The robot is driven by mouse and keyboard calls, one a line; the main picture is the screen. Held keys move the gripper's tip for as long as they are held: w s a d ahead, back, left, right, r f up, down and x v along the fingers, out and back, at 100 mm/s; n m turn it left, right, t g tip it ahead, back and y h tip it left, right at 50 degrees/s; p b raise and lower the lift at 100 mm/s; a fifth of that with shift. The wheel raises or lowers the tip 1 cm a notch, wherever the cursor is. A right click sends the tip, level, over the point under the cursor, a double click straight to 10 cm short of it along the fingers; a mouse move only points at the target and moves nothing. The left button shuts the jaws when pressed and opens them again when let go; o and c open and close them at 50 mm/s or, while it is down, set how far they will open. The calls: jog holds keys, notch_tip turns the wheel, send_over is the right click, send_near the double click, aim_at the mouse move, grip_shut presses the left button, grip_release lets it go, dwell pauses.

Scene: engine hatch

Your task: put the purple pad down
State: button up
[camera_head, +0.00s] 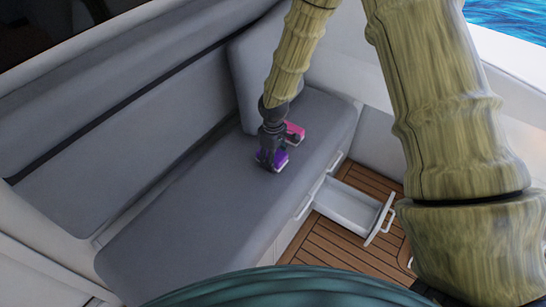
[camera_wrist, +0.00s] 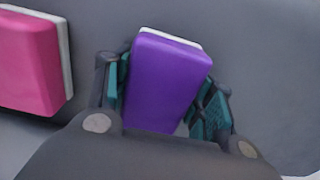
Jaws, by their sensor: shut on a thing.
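The purple pad (camera_wrist: 165,82) has a white layer along its far edge and sits between the two teal-lined fingers of my gripper (camera_wrist: 163,100) in the wrist view. My gripper is shut on it. In the head view the purple pad (camera_head: 280,160) shows at the lower end of my gripper (camera_head: 270,156), low over the grey seat cushion (camera_head: 200,205). I cannot tell whether the pad touches the cushion. A pink pad (camera_head: 294,131) with a white layer lies on the cushion just behind; it also shows at the left in the wrist view (camera_wrist: 28,62).
An open white drawer (camera_head: 348,205) juts out from the bench front over the wooden floor (camera_head: 330,248). A grey backrest (camera_head: 110,150) runs behind the seat, and an upright cushion (camera_head: 255,75) stands at its far end. The near left part of the seat is clear.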

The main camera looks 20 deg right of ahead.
jog(key=shift+s+f, duration=0.1)
jog(key=shift+f, duration=0.25)
jog(key=o, duration=1)
jog(key=shift+c, duration=0.2)
jog(key=o, duration=0.4)
jog(key=shift+f, duration=0.1)
jog(key=shift+c, duration=0.2)
jog(key=shift+f, duration=0.1)
jog(key=shift+r, duration=0.2)
notch_tip(320, 180, up, 13)
jog(key=shift+f+b, duration=0.15)
jog(key=shift+b, duration=0.2)
jog(key=shift+a, duration=0.1)
